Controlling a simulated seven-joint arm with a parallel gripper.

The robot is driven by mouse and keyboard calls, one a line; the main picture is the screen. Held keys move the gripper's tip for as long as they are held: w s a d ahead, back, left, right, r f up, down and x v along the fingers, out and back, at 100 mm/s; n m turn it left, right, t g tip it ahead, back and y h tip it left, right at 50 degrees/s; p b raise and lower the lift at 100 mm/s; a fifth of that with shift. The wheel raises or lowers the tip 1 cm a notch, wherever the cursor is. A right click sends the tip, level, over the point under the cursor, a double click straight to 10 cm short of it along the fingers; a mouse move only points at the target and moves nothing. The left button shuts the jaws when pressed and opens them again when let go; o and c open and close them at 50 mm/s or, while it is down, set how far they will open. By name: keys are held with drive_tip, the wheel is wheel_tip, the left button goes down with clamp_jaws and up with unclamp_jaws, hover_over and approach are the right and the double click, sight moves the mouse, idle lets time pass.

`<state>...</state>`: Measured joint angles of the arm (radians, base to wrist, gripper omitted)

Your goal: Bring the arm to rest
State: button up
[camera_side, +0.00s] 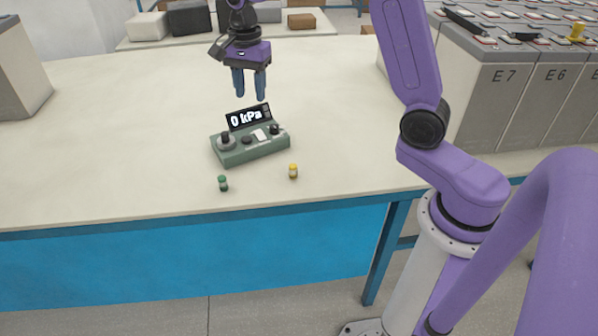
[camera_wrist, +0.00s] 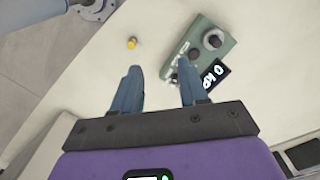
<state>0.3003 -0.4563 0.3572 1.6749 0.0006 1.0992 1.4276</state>
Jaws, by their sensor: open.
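My gripper (camera_side: 249,84) hangs above the table, behind the green control box in the side view. Its two blue fingers are apart with nothing between them, and they point down. In the wrist view my gripper (camera_wrist: 160,88) also shows spread fingers over bare table. The control box (camera_side: 250,147) has knobs, a white switch and a tilted display (camera_side: 247,117) reading "0 kPa". The box also shows in the wrist view (camera_wrist: 205,50), at the upper right. My gripper appears clear of it.
A green-capped piece (camera_side: 223,183) and a yellow-capped piece (camera_side: 293,171) stand in front of the box. Large grey battery cells (camera_side: 500,105) fill the right side. A grey block (camera_side: 18,75) stands at the left. Boxes (camera_side: 190,19) sit on a back table. The left tabletop (camera_side: 110,130) is clear.

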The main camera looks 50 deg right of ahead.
drive_tip(key=s+a+n, duration=0.4)
drive_tip(key=s+n, duration=0.3)
drive_tip(key=s, duration=0.2)
drive_tip(key=s+a+n, duration=0.3)
drive_tip(key=s+n, duration=0.4)
drive_tip(key=s, duration=0.1)
drive_tip(key=s+d+f+n, duration=0.1)
drive_tip(key=s+d+n, duration=0.1)
drive_tip(key=s+n, duration=0.4)
drive_tip(key=s+d+f+n, duration=0.1)
drive_tip(key=s+n, duration=0.6)
drive_tip(key=s, duration=0.4)
drive_tip(key=shift+d, duration=0.35)
